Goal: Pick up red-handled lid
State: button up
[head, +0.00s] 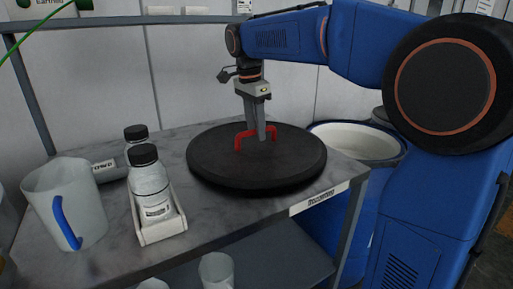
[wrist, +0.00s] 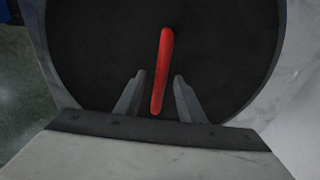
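The lid (head: 215,165) is a large dark round disc lying flat on the grey marbled table. Its red handle (head: 239,141) rises from the middle as a low bar. In the wrist view the handle (wrist: 162,70) runs nearly upright in the picture, over the dark lid (wrist: 95,50). My gripper (head: 264,138) is above the lid's centre, pointing down at the handle. In the wrist view my gripper (wrist: 157,92) is open, with one finger on each side of the handle's near end and visible gaps to both. Part of the handle is hidden behind the fingers in the head view.
A white-lined blue drum (head: 385,146) stands open to the right of the table (head: 215,225). At the left are a jug with a blue handle (head: 85,205), a bottle (head: 150,185) in a white tray (head: 163,229), and another bottle (head: 136,133). A cup (head: 217,270) sits below.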

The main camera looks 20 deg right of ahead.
jog(key=shift+d+f, duration=0.1)
jog(key=shift+f, duration=0.65)
jog(key=shift+f, duration=0.2)
grip_shut()
dwell(1.2)
